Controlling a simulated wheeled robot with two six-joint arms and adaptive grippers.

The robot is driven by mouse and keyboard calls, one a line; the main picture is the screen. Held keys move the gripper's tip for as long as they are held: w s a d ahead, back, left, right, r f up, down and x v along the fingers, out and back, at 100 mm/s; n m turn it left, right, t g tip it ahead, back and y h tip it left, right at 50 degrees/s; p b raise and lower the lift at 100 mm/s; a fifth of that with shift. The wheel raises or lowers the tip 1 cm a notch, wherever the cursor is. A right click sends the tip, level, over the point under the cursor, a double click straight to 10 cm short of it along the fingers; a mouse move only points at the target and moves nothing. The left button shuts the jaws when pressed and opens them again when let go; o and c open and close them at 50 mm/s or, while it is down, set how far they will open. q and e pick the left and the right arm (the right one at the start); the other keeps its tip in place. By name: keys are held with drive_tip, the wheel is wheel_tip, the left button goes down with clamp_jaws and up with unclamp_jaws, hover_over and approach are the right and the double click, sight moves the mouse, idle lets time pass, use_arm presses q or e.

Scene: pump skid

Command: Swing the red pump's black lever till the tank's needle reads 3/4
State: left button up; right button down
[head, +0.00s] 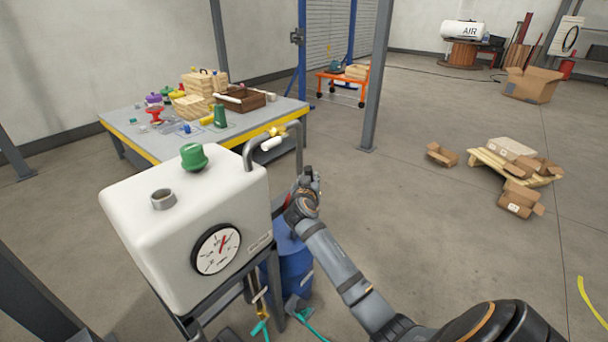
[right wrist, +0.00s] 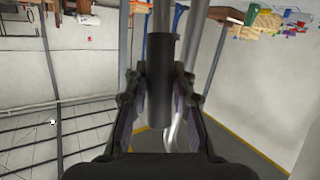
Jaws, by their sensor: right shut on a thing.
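The white tank (head: 130,225) stands at the left in the head view, with a round gauge (head: 217,249) on its front. The gauge's red needle points nearly straight up, slightly right; the fine marks are too small to read surely. My right gripper (head: 311,179) is beyond the tank's right side, above a blue drum (head: 296,262). In the right wrist view the black lever (right wrist: 160,100) runs between both fingers, and the gripper is shut on it. The red pump is largely hidden behind the tank and my arm. My left gripper is not in view.
A green cap (head: 194,157) and an open metal neck (head: 163,200) are on the tank top. A curved grey pipe (head: 262,139) rises at its far right corner. A cluttered workbench (head: 240,137) stands behind. The floor to the right is clear up to some cartons (head: 521,199).

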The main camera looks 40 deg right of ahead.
drive_tip(key=w+d+m+g+y+p, duration=0.2)
drive_tip(key=d+y+p, duration=0.3)
drive_tip(key=d+p, duration=0.5)
drive_tip(key=shift+w+f+m+g, duration=0.3)
drive_tip(key=shift+w+f+g, duration=0.1)
drive_tip(key=shift+w+g, duration=0.15)
drive_tip(key=shift+d, duration=0.1)
drive_tip(key=c, duration=1.1)
unclamp_jaws()
drive_tip(key=shift+f, duration=0.1)
drive_tip(key=v, duration=1.2)
drive_tip(key=shift+d, duration=0.15)
